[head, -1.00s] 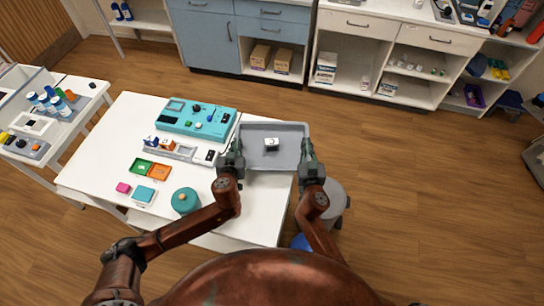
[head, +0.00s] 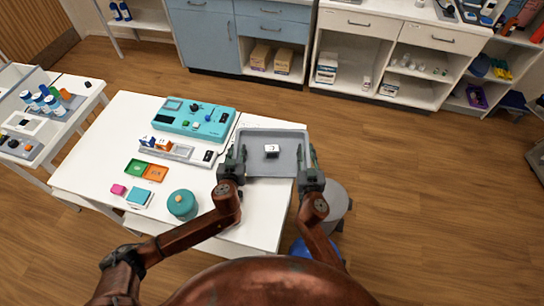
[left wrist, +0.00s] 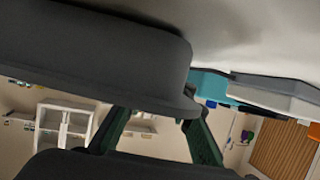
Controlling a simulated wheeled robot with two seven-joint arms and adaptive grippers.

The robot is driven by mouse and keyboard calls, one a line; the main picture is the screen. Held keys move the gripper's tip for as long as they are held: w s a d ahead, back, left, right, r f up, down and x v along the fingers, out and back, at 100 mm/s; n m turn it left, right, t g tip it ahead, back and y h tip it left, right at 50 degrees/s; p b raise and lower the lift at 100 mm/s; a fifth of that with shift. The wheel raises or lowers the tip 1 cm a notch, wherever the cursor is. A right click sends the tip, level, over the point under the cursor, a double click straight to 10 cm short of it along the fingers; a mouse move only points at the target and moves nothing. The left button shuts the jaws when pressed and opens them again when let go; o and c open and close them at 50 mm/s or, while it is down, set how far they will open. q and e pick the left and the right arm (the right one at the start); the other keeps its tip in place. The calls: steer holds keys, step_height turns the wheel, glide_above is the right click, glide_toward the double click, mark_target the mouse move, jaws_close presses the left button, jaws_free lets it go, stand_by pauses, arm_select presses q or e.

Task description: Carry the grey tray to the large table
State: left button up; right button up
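The grey tray (head: 287,168) is a shallow rectangle in the head view, at the right edge of the white table (head: 95,150). A small white block with a dark mark (head: 271,151) lies in it. My left gripper (head: 236,158) is at the tray's left rim and my right gripper (head: 314,160) at its right rim; both appear shut on the tray. I cannot tell how far the tray is above the tabletop. In the left wrist view, the left fingers (left wrist: 155,135) are partly hidden behind a dark shape.
The white table carries a teal case (head: 193,118), a grey organiser (head: 180,150), green and orange bins (head: 146,170) and a teal round jar (head: 182,205). A smaller table (head: 50,150) with bottles stands left. A grey round stool (head: 335,205) is by my right arm. Floor is open at right.

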arm_select(q)
steer(key=v, duration=1.1)
steer(key=shift+s+r, duration=0.15)
steer(key=shift+s, duration=0.2)
arm_select(e)
steer(key=shift+d, duration=0.1)
arm_select(q)
steer(key=shift+s, duration=0.1)
arm_select(e)
steer(key=s+r, duration=0.1)
steer(key=s, duration=1.1)
steer(key=shift+d+r, duration=0.15)
steer(key=shift+r, duration=0.1)
arm_select(q)
steer(key=shift+r, duration=0.1)
